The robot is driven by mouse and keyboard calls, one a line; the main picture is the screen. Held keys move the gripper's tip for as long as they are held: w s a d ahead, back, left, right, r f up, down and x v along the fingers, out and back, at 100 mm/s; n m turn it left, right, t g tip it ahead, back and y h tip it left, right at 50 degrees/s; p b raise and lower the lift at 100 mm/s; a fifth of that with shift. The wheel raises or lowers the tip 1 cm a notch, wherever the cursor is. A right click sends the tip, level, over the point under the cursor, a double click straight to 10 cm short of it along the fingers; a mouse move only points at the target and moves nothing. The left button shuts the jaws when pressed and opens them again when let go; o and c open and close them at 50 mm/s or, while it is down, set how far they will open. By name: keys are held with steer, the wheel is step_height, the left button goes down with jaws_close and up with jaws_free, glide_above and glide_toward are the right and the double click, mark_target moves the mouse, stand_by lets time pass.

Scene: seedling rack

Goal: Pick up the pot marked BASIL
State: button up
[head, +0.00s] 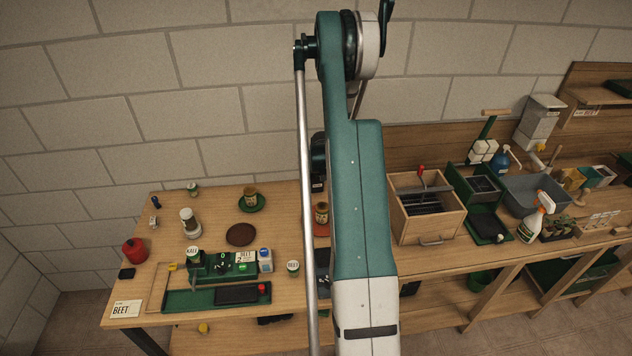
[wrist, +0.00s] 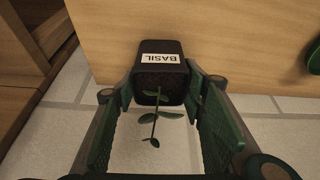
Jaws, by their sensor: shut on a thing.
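The pot marked BASIL (wrist: 160,77) is a small black square pot with a white label and a green seedling (wrist: 155,117) growing from it. It shows in the wrist view, between the two green finger pads of my gripper (wrist: 159,97). My gripper is shut on the pot. The label appears upside down in the wrist view. I cannot pick out the pot or my gripper in the head view, where my arm covers the middle of the scene.
A plain wooden surface (wrist: 220,40) lies behind the pot, with pale tiled floor (wrist: 265,105) below. In the head view, a wooden bench (head: 170,215) holds cups and a green tray (head: 185,300) at left. A wooden box (head: 425,205) and a grey tub (head: 530,190) stand at right.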

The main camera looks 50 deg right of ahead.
mark_target(316, 177)
steer(key=shift+r+b, duration=0.6)
steer(key=shift+r, duration=4.05)
